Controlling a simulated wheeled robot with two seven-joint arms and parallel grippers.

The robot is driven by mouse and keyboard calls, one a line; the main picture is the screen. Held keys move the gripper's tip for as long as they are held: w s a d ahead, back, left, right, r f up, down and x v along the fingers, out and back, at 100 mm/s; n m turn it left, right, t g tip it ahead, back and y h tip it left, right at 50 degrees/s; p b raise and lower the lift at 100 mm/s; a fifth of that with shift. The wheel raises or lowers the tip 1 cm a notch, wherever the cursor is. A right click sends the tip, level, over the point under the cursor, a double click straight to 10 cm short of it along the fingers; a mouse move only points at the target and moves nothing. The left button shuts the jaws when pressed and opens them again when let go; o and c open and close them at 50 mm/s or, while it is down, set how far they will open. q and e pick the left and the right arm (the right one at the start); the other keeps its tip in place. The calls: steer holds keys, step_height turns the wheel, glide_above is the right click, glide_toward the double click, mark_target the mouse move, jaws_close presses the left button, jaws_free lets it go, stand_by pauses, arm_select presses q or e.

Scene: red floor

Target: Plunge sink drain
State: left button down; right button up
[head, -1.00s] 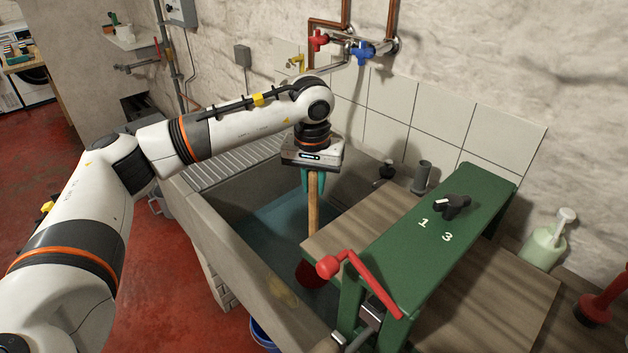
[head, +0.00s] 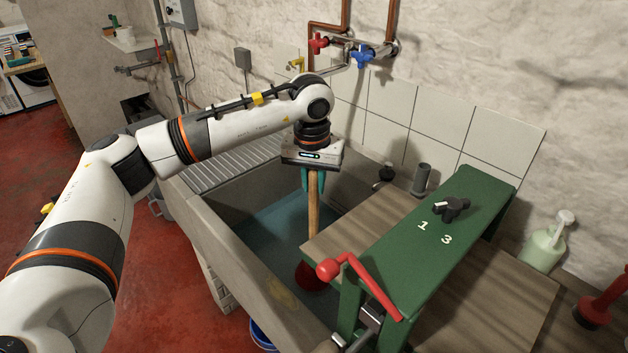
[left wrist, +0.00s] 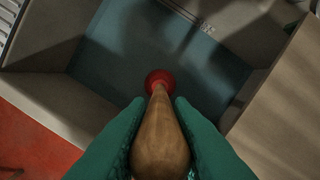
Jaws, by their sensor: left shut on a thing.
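The plunger has a wooden handle (head: 313,207) and a red cup (head: 309,277). My left gripper (head: 312,181), with teal fingers, is shut on the upper handle, and the plunger hangs nearly upright in the sink. The sink (head: 227,231) is a grey stone basin with bluish water (head: 278,240) in it. In the left wrist view the handle (left wrist: 160,140) runs between the fingers down to the red cup (left wrist: 160,79), over the blue water. The drain is hidden, and I cannot tell whether the cup touches the bottom. My right gripper is not in view.
A green bench (head: 430,245) with a red lever (head: 365,285) stands on the wooden counter (head: 490,290) right of the sink. A soap bottle (head: 545,245) stands by the wall. Red and blue taps (head: 361,53) are above the sink. A blue bucket (head: 262,335) is on the floor.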

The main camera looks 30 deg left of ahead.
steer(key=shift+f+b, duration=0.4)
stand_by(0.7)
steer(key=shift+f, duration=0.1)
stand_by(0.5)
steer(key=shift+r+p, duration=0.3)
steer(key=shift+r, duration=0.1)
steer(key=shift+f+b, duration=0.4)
steer(key=shift+b, duration=0.05)
stand_by(1.5)
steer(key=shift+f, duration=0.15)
stand_by(0.5)
